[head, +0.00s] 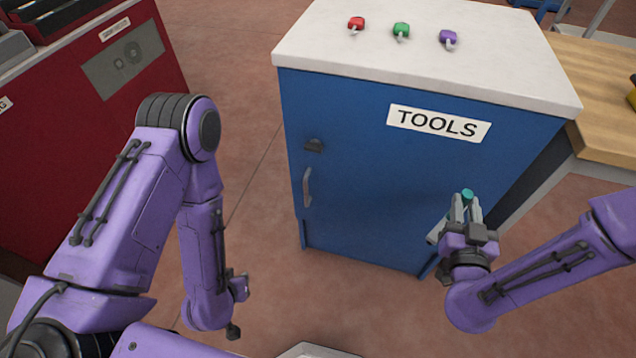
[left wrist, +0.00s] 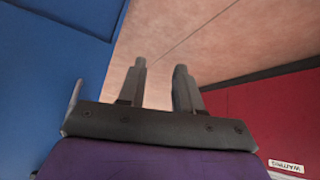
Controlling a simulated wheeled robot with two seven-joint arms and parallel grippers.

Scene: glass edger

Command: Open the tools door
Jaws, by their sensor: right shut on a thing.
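The blue tools cabinet stands in the middle of the head view, its door (head: 370,170) closed under a white TOOLS label (head: 438,123). My right gripper (head: 468,212) is shut on a grey stick-like thing with a teal end (head: 467,194), in front of the door's right part.
Red, green and purple padlocks (head: 401,31) lie on the cabinet's white top (head: 330,50). A red cabinet (head: 60,130) stands at left. A wooden bench (head: 600,95) is at right. Bare floor (head: 240,120) lies between the two cabinets.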

